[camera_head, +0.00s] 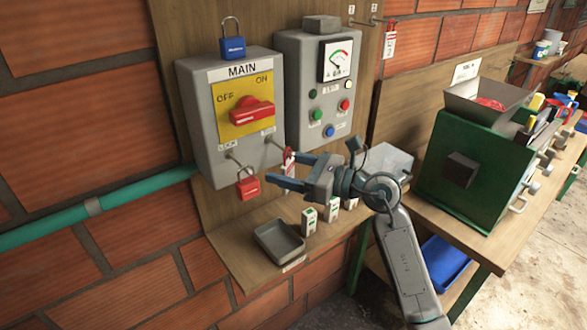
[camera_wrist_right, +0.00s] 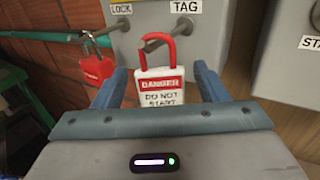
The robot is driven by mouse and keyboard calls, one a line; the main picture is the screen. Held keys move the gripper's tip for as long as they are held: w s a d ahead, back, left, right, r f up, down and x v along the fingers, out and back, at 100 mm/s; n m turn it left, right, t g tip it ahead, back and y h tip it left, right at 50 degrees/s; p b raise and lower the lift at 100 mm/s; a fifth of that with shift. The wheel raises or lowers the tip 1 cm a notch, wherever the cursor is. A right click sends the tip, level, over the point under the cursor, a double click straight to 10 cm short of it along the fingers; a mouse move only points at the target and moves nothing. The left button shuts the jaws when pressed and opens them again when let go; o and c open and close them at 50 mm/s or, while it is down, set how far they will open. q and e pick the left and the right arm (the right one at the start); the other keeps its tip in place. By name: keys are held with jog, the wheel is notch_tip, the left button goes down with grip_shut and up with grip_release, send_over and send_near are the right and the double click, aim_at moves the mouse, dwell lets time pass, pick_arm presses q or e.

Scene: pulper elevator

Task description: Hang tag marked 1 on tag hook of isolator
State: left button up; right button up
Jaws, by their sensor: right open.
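The grey isolator box (camera_head: 203,123) marked MAIN hangs on the wall board, with its red handle (camera_head: 250,113). In the wrist view its tag hook (camera_wrist_right: 150,44) sits below the TAG label. A white tag (camera_wrist_right: 160,87) reading DANGER DO NOT START, with a red loop at its top, hangs upright at that hook, the loop around the hook's tip. It also shows in the head view (camera_head: 290,167). Its number cannot be read. My right gripper (camera_head: 283,168) is open, its blue fingers on either side of the tag, with gaps visible. My left gripper is out of view.
A red padlock (camera_head: 247,187) hangs on the lock hook left of the tag. A blue padlock (camera_head: 232,40) stands on the isolator. A grey control box (camera_head: 292,90) is to the right.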

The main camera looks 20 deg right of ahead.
jog(key=shift+s+d+f+b, duration=0.15)
jog(key=shift+s+d+b, duration=0.15)
jog(key=shift+d, duration=0.1)
jog(key=b+v, duration=0.4)
jog(key=v, duration=0.6)
jog(key=shift+b, duration=0.35)
jog(key=shift+a, duration=0.1)
